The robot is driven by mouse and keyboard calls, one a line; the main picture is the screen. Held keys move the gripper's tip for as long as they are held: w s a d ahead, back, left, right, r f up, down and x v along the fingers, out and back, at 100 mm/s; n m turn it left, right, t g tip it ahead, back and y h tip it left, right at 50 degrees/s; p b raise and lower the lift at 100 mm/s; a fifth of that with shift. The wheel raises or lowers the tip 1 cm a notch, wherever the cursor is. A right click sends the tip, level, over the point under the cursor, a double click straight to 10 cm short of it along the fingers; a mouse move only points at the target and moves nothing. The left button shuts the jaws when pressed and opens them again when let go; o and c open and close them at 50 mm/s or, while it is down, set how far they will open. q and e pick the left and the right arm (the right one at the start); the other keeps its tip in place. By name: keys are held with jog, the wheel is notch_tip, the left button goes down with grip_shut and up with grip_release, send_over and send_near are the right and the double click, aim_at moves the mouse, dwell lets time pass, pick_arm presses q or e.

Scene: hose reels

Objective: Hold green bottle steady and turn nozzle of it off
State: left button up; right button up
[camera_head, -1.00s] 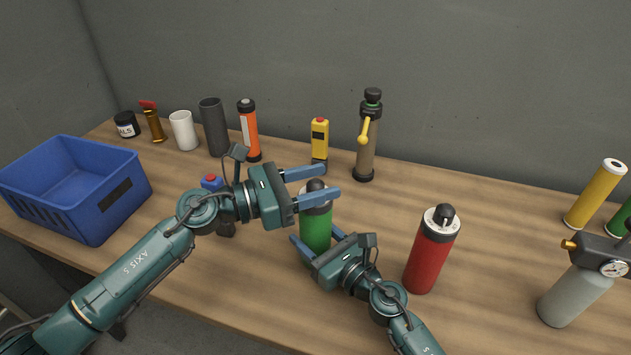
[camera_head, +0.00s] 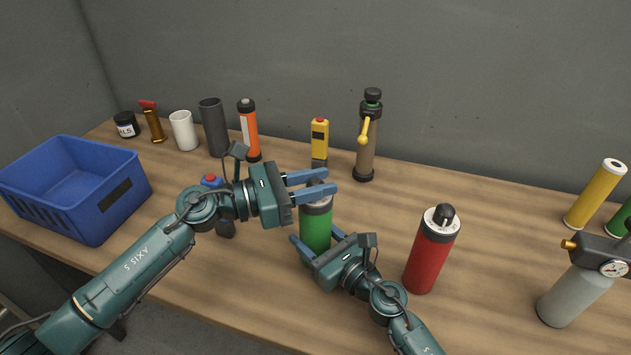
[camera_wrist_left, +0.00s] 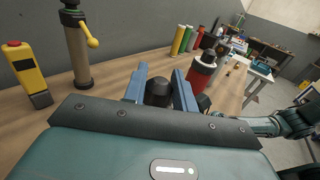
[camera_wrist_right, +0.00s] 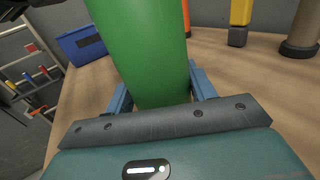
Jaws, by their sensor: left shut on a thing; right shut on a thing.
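The green bottle (camera_head: 316,232) stands upright on the wooden table, near the middle of the head view. My right gripper (camera_head: 316,252) is shut on its body low down; the bottle (camera_wrist_right: 150,50) fills the space between the fingers in the right wrist view. The black nozzle (camera_wrist_left: 158,91) on the bottle's top sits between the blue fingers of my left gripper (camera_head: 318,184), which is shut on it from the left. In the head view the left fingers mostly hide the nozzle.
A red bottle (camera_head: 432,252) with a similar black nozzle stands right of the green one. A grey cylinder with gauge (camera_head: 575,290) is farther right. A blue crate (camera_head: 75,190) is at the left. Several containers, including an orange tube (camera_head: 250,135), line the back.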

pick_arm(q)
jog(key=shift+f+g, duration=0.1)
jog(key=shift+g, duration=0.2)
jog(key=m+g+h, duration=0.1)
jog(key=m+g, duration=0.2)
jog(key=g, duration=0.1)
jog(key=shift+w+g, duration=0.1)
jog(key=shift+g, duration=0.2)
jog(key=m+g, duration=0.4)
jog(key=g, duration=0.1)
jog(key=shift+g+y, duration=0.3)
jog(key=shift+d+f+m+g+y, duration=0.1)
jog(key=shift+m+g+y, duration=0.55)
jog(key=shift+m+g, duration=0.5)
jog(key=shift+m+g+y, duration=0.65)
jog(key=shift+m+g, duration=0.1)
jog(key=shift+g, duration=0.8)
jog(key=shift+m+g+y, duration=0.4)
jog(key=shift+g, duration=0.1)
jog(key=o, duration=1)
jog(key=shift+a, duration=0.2)
jog(key=shift+c, duration=0.2)
